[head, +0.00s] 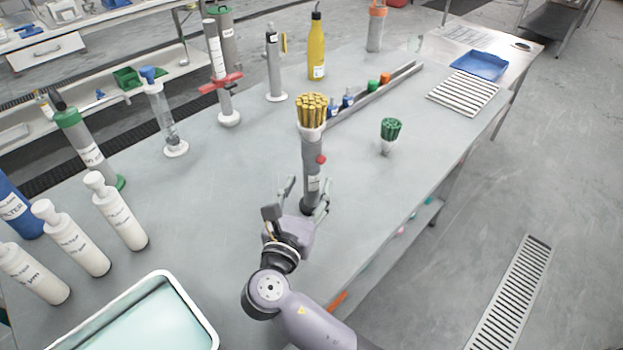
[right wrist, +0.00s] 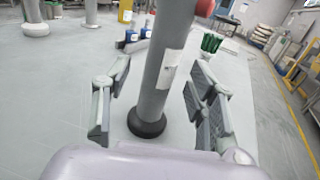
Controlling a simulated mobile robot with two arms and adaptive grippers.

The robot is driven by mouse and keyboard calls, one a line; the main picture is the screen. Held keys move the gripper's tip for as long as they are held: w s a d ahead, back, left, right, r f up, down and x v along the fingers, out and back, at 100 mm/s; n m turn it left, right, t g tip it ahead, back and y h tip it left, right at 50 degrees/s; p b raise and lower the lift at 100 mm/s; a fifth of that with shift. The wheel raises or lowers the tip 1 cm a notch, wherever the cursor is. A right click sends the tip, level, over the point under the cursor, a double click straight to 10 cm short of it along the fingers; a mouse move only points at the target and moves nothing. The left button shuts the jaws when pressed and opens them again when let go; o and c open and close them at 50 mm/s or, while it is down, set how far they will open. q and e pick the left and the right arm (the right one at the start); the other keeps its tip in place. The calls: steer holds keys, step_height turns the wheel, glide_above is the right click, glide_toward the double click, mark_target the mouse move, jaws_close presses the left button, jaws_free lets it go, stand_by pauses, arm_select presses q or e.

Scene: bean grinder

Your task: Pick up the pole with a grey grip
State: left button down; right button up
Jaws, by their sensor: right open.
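A grey pole (head: 312,167) with a white label, a red knob on its side and a black base stands upright on the grey table. A bundle of yellow rods (head: 313,110) tops it in a white collar. The pole also fills the middle of the right wrist view (right wrist: 163,75), its top cut off. My right gripper (head: 296,200) is open and low at the pole's near side. In the right wrist view its fingers (right wrist: 156,108) show one on each side of the pole, with gaps. My left gripper is not in view.
A small green-topped bundle (head: 391,130) stands to the right of the pole. A long grey rack (head: 372,98) lies behind it. White bottles (head: 116,210), a tray (head: 140,318) and tall cylinders (head: 165,118) stand to the left. Bare table lies left of the pole.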

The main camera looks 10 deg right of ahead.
mark_target(309, 186)
steer(key=x, duration=0.3)
steer(key=shift+w, duration=0.15)
steer(key=shift+c, duration=0.2)
steer(key=shift+r, duration=0.1)
jaws_close()
